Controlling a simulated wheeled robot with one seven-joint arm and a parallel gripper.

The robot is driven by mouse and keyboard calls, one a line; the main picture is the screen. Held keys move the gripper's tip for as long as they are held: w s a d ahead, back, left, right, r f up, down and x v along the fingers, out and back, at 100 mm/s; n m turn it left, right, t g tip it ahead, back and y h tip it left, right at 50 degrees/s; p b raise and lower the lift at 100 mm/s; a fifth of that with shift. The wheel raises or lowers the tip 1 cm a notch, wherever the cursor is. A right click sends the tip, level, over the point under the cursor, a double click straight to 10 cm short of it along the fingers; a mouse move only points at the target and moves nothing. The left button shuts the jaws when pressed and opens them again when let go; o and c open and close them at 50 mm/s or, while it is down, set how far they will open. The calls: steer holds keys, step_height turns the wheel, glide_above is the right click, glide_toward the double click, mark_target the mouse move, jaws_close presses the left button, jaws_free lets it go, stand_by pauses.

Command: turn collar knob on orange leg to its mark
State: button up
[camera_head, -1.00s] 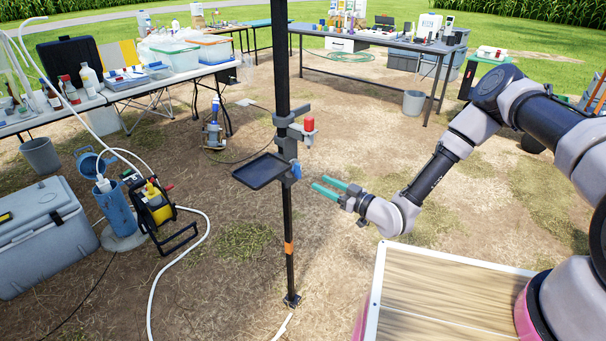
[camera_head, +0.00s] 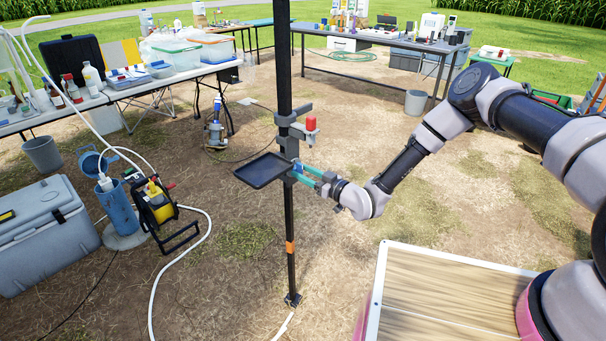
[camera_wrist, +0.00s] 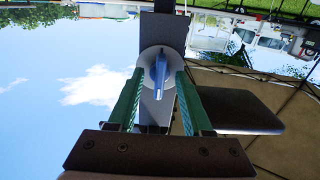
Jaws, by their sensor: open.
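The dark upright leg (camera_head: 288,215) has an orange band (camera_head: 290,247) low down. A grey collar on it carries a blue knob (camera_head: 297,167). In the wrist view the blue knob (camera_wrist: 158,72) is a narrow bar standing upright in the picture, in front of a pale round disc (camera_wrist: 148,60). My gripper (camera_head: 304,173) is at the collar from the right. In the wrist view its green fingers are apart, one on each side of the knob, with gaps showing between them and the bar.
A dark tray (camera_head: 263,170) juts from the leg just left of the knob. A grey clamp with a red-topped part (camera_head: 310,124) sits above. A wooden-topped surface (camera_head: 450,300) is at front right. The ground right of the leg is open.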

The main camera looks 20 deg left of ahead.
jaws_close()
steer(key=m, duration=1.8)
